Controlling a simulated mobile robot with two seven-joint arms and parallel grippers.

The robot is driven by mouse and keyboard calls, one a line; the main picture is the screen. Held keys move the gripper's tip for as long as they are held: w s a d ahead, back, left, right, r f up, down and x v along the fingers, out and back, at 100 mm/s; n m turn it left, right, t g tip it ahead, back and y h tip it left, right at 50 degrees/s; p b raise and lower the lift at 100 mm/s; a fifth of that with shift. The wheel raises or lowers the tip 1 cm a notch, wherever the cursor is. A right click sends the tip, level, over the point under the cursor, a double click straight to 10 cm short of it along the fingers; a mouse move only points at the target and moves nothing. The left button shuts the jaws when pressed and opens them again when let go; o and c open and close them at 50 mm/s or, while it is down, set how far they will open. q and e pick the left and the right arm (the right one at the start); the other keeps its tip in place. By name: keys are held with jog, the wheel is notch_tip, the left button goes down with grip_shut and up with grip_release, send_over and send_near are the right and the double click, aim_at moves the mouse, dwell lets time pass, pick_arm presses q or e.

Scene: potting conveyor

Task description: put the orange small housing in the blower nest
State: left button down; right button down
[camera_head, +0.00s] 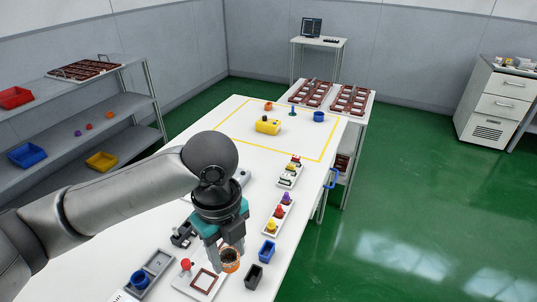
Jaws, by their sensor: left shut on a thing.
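My left gripper (231,248) comes in from the left over the near part of the white table. It is shut on the orange small housing (229,266), which shows as an orange ring with a dark inside between the fingers. Just below and left of it lies a white plate with a brown square frame (203,282) and a red knob; I cannot tell for sure whether this is the blower nest. The housing appears above or beside the plate's right edge; the exact height is unclear. My right gripper is not in view.
A dark open box (254,277) and a blue box (267,251) stand close right of the gripper. A grey tray with a blue cup (139,279) lies left. A strip with coloured knobs (278,212) lies behind. The taped area holds a yellow block (268,126).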

pick_arm(q)
jog(key=n, duration=0.1)
jog(key=a+n+b, duration=0.1)
jog(key=n, duration=0.1)
jog(key=shift+f, duration=0.4)
jog(key=n, duration=0.1)
jog(key=n+b, duration=0.1)
jog(key=n, duration=0.1)
jog(key=shift+a+f+n, duration=0.15)
jog(key=shift+a+n, duration=0.15)
jog(key=a+n+b, duration=0.1)
jog(key=n+b, duration=0.1)
jog(key=n, duration=0.4)
jog(key=a+f+n+b, duration=0.1)
jog(key=n+b, duration=0.1)
jog(key=n, duration=0.5)
jog(key=a+f+n+b, duration=0.1)
jog(key=a+n+b, duration=0.1)
jog(key=n, duration=0.4)
jog(key=shift+s+n+b, duration=0.25)
jog(key=shift+n+b, duration=0.05)
jog(key=shift+b, duration=0.15)
jog(key=shift+a, duration=0.1)
